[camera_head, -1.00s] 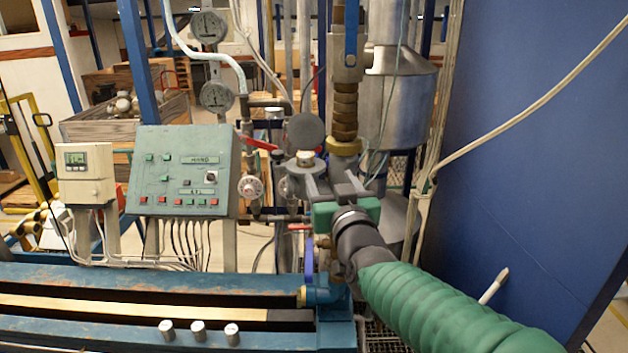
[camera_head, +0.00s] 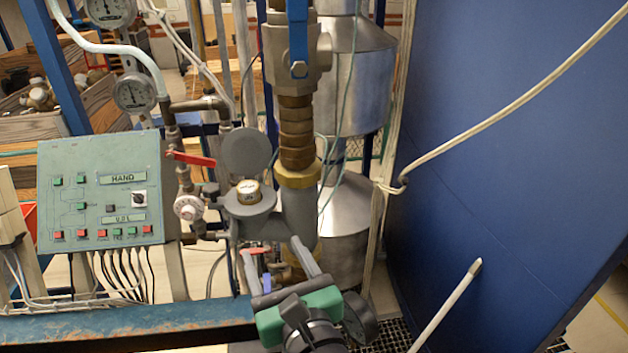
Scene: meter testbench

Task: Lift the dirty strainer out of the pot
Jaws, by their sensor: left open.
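The strainer pot (camera_head: 249,206) is a grey round cup on the pipework in the middle of the view. Its grey round lid (camera_head: 247,151) stands open behind it. The strainer (camera_head: 248,187) shows as a small brass-rimmed, light-topped piece in the pot's mouth; its lower part is hidden inside. My left gripper (camera_head: 272,248), with a green and black body, is open. Its two grey fingers point up toward the pot from just below it in the picture, with no strainer between them. I cannot tell whether a finger touches the pipe. My right gripper is not in view.
A brass and grey vertical pipe (camera_head: 296,130) stands close right of the pot. A red-handled valve (camera_head: 190,158) and a green control panel (camera_head: 101,191) are left. A blue wall (camera_head: 510,150) closes the right side, with a pale rod (camera_head: 446,306) before it.

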